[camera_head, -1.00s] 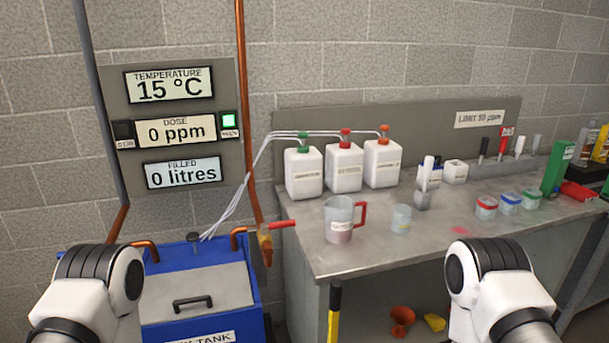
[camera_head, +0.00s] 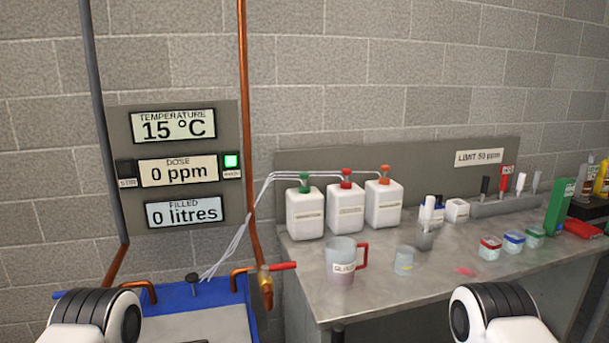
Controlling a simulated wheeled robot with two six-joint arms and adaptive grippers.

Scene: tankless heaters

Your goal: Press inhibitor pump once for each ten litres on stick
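Three white jugs with pump tops stand at the back of the bench: one green-topped (camera_head: 305,213), one red-topped (camera_head: 345,207), one orange-topped (camera_head: 384,203). Their labels are too small to read surely, so I cannot tell which is the inhibitor. Thin clear tubes run from the tops to the blue tank (camera_head: 178,297) at lower left. The panel reads 15 °C, a dose display (camera_head: 179,171) of 0 ppm and a filled display (camera_head: 184,212) of 0 litres. No stick with readable litre marks shows. Parts of both my arms show at the bottom edge; neither gripper is in view.
A measuring jug (camera_head: 341,262) with a red handle and a small cup (camera_head: 404,260) stand on the metal bench (camera_head: 375,296). A red-handled valve (camera_head: 266,279) is beside the tank. Small lidded tubs (camera_head: 513,243) stand at right. A sign (camera_head: 479,157) reads LIMIT 50 ppm.

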